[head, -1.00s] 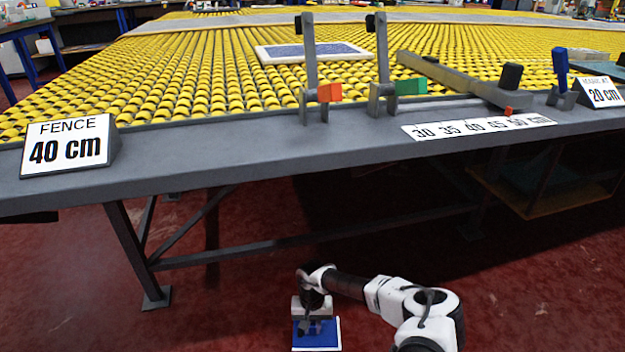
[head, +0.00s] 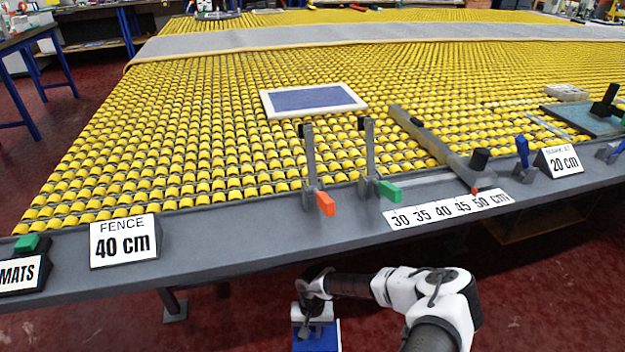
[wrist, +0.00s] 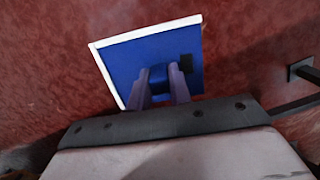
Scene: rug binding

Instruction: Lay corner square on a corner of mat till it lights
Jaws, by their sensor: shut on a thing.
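The corner square is a blue plate with a white rim along two edges and a dark patch near one corner. It shows in the wrist view (wrist: 125,65) and low in the head view (head: 322,340). My gripper (head: 314,322) is shut on a raised blue part of the square, also seen in the wrist view (wrist: 163,82). It holds the square over the red floor, in front of the table. The mat (head: 312,99), blue-grey with a white border, lies flat on the yellow rollers beyond the table's front edge, well away from my gripper.
The grey table edge (head: 200,245) lies between my gripper and the mat. Two upright posts with an orange lever (head: 325,204) and a green lever (head: 389,191) stand on it. A grey bar (head: 430,140) lies right of the mat. Rollers left of the mat are clear.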

